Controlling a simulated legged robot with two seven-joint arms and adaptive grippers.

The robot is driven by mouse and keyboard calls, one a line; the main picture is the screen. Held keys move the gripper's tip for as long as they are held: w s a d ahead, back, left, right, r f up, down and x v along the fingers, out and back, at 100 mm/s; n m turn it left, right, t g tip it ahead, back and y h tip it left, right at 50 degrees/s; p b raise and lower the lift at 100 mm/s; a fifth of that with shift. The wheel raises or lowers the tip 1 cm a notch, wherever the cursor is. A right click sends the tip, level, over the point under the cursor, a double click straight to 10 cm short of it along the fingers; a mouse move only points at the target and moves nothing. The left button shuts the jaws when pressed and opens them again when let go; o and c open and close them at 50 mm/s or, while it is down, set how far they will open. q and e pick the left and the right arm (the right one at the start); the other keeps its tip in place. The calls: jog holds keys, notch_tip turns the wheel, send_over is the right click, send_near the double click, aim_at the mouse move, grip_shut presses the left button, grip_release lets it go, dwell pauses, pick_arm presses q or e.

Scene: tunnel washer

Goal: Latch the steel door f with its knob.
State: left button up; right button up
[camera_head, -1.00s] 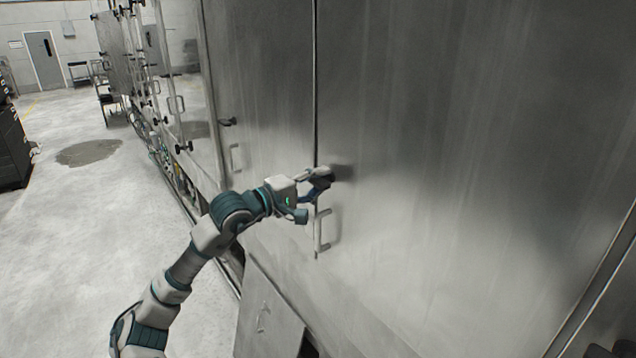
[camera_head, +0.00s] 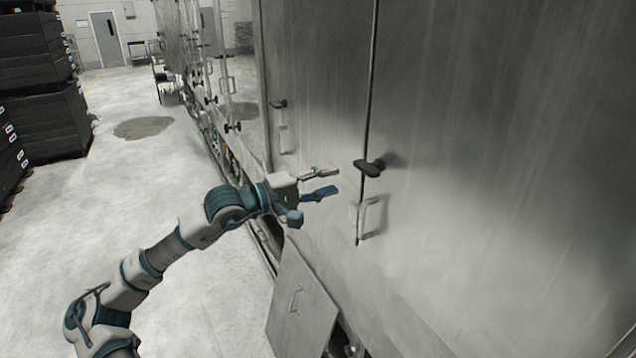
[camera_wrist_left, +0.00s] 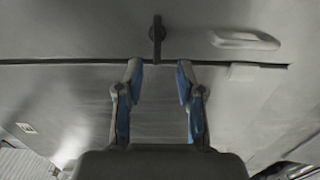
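The steel door f (camera_head: 480,150) is a large brushed panel, closed along a dark vertical seam. Its black knob (camera_head: 370,167) sits at the seam, with its bar lying across the seam in the head view. The knob also shows in the left wrist view (camera_wrist_left: 157,36), beyond the fingertips and crossing the seam. A metal pull handle (camera_head: 369,217) is below the knob; it also shows in the wrist view (camera_wrist_left: 245,40). My left gripper (camera_head: 329,182) is open and empty, left of the knob and apart from it. My right gripper is not in view.
A lower panel (camera_head: 302,305) with a small handle hangs tilted out below. Another black knob (camera_head: 278,104) and handle (camera_head: 283,139) are on the panel to the left. Black crates (camera_head: 45,115) stand far left. The floor between is clear.

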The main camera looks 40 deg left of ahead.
pick_arm(q)
jog(key=shift+v, duration=0.8)
jog(key=shift+w, duration=0.1)
jog(key=shift+a, duration=0.1)
